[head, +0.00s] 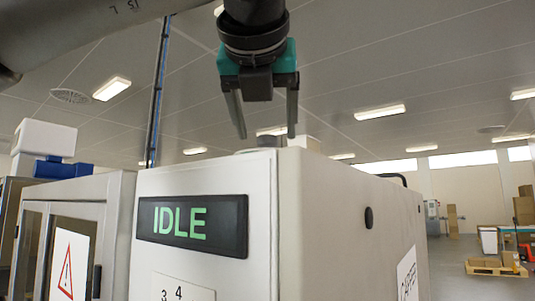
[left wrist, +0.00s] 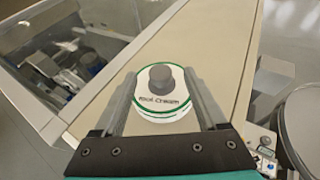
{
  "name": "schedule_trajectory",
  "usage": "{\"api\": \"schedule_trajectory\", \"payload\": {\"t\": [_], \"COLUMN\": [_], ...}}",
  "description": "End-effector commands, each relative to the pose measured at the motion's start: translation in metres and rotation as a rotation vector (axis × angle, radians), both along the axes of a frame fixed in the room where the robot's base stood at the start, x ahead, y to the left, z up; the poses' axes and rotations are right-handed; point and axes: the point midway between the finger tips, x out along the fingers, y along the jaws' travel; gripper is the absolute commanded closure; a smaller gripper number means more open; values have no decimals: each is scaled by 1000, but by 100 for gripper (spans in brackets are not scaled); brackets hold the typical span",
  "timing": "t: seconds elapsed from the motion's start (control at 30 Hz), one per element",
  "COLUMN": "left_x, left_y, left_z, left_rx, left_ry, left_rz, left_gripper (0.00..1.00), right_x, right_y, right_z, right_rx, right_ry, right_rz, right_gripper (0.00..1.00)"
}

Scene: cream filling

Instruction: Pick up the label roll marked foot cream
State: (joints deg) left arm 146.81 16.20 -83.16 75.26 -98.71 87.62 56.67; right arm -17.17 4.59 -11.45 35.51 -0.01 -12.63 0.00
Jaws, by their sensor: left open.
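The label roll (left wrist: 150,103) shows in the left wrist view as a white disc with a green edge and the words "Foot Cream". A grey round knob stands at its middle. It lies on the flat beige top of a machine cabinet (left wrist: 168,52). My left gripper (head: 267,137) points down above the cabinet in the head view. In the left wrist view its two fingers (left wrist: 160,76) are open, one on each side of the roll in the picture. I see no contact; the height gap is hard to judge. My right gripper is not in view.
The cabinet front (head: 205,190) carries a display reading IDLE (head: 192,226). A glazed enclosure with a warning sign (head: 69,262) stands to the left. A grey round object (left wrist: 305,125) sits at the right in the left wrist view. Cartons on a pallet (head: 497,267) are far off.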

Motion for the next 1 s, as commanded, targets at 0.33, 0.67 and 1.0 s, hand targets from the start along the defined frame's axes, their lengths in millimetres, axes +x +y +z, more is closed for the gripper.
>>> {"api": "schedule_trajectory", "payload": {"t": [0.33,0.67,1.0], "left_x": [17,16,16], "left_y": [-1,-1,-1], "left_z": [-7,-7,-7], "left_rx": [-1,-1,-1], "left_ry": [0,0,0], "left_rz": [0,0,0], "left_gripper": [26,56,94], "right_x": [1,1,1], "right_y": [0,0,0], "right_z": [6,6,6], "right_rx": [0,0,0], "right_ry": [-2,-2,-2], "right_rz": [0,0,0], "right_gripper": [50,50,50]}}
